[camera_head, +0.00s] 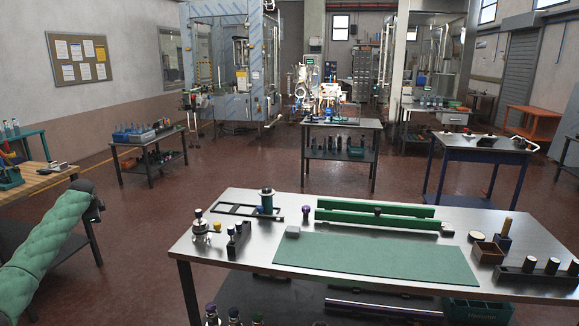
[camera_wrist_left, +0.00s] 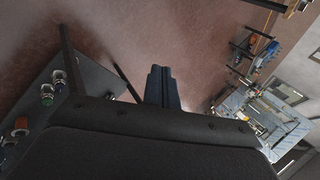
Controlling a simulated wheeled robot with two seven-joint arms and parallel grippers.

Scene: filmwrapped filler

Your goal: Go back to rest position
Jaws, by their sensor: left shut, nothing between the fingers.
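My left arm, in a green padded sleeve, reaches up from the lower left of the head view, left of the steel workbench (camera_head: 225,258) and apart from it. Its fingers cannot be made out in the head view. In the left wrist view my left gripper (camera_wrist_left: 162,75) shows as two dark fingers close together, with nothing held, over the red-brown floor. My right arm and gripper are in neither view.
The workbench bears a green mat (camera_head: 375,258), green rails (camera_head: 375,216), a black block with cylinders (camera_head: 535,278) and small parts. A wooden-topped table (camera_head: 30,185) stands behind my left arm. Open floor (camera_head: 140,225) lies between that arm and the workbench.

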